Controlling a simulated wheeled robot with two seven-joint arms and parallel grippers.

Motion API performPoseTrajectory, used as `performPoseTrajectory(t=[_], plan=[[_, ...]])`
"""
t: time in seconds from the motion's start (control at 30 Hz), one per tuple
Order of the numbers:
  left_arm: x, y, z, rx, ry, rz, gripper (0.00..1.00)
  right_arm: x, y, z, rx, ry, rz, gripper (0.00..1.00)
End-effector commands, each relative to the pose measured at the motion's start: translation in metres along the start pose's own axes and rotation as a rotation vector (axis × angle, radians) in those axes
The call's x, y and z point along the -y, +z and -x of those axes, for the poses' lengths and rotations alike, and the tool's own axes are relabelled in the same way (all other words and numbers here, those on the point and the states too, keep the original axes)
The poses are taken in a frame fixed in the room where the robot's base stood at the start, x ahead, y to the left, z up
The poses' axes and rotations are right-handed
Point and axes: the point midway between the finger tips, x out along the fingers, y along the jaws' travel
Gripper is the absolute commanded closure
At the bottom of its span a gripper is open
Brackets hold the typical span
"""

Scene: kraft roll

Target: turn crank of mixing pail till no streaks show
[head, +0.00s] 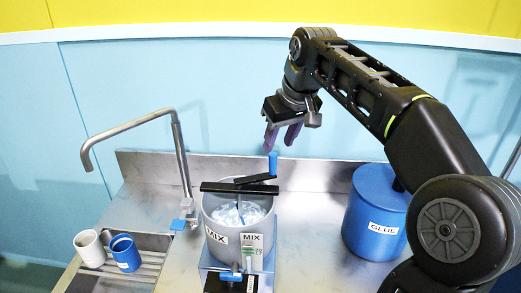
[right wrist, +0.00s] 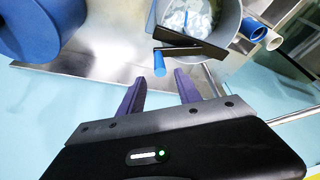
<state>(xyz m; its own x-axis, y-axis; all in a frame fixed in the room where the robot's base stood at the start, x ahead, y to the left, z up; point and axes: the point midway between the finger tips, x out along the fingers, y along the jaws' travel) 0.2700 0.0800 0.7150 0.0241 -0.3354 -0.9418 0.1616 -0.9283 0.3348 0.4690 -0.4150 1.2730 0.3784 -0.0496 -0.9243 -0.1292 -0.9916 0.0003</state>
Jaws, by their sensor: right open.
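The mixing pail (head: 217,242) is a grey drum labelled MIX on the counter. Blue and white streaks show in its contents (head: 240,213), also visible in the right wrist view (right wrist: 187,17). A black bar (head: 215,187) spans its top, with a black crank arm (head: 254,179) ending in an upright blue handle (head: 272,163). The handle (right wrist: 159,63) also shows in the right wrist view, just beyond the fingertips. My right gripper (head: 281,146) is open and empty, its purple fingers just above the handle and apart from it. My left gripper is out of view.
A blue GLUE drum (head: 374,215) stands right of the pail. A metal tap (head: 180,160) rises at the left beside a sink grate, where a white cup (head: 90,249) and a blue cup (head: 125,253) stand. A raised metal backsplash (head: 313,176) runs behind.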

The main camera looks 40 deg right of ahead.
Motion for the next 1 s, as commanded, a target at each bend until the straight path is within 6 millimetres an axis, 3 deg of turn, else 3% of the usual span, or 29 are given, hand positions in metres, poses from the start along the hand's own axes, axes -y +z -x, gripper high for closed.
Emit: performPoseTrajectory(t=[0.43,0.8,1.0], plan=[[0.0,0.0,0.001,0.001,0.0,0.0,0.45,0.0,0.0,-0.008,0.002,0.0,0.0,0.59],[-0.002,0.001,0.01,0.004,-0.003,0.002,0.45,0.0,0.0,-0.061,0.004,0.0,0.0,0.59],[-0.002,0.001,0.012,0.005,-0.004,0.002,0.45,0.0,0.0,-0.077,0.001,0.0,-0.001,0.59]])
